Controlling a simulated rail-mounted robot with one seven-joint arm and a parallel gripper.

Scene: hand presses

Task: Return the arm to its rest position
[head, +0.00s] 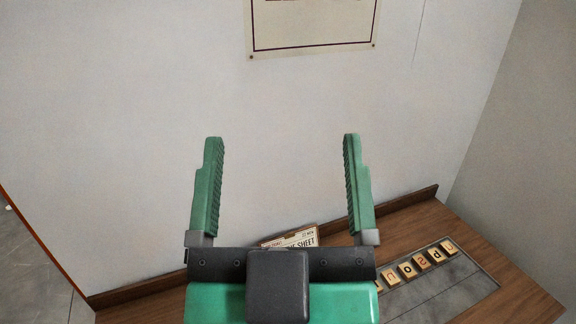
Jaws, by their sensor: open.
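My gripper (281,138) is in the lower middle of the head view. Its two green ridged fingers point up in the picture and stand wide apart. The gripper's dark body and green housing cover part of the wooden bench below.
A wooden bench (535,292) with a raised back edge runs along the wall. A grey recessed panel (455,297) at right holds a row of several letter blocks (420,263). A printed sheet or sign (302,240) is partly hidden behind my gripper. A framed poster (313,30) hangs above.

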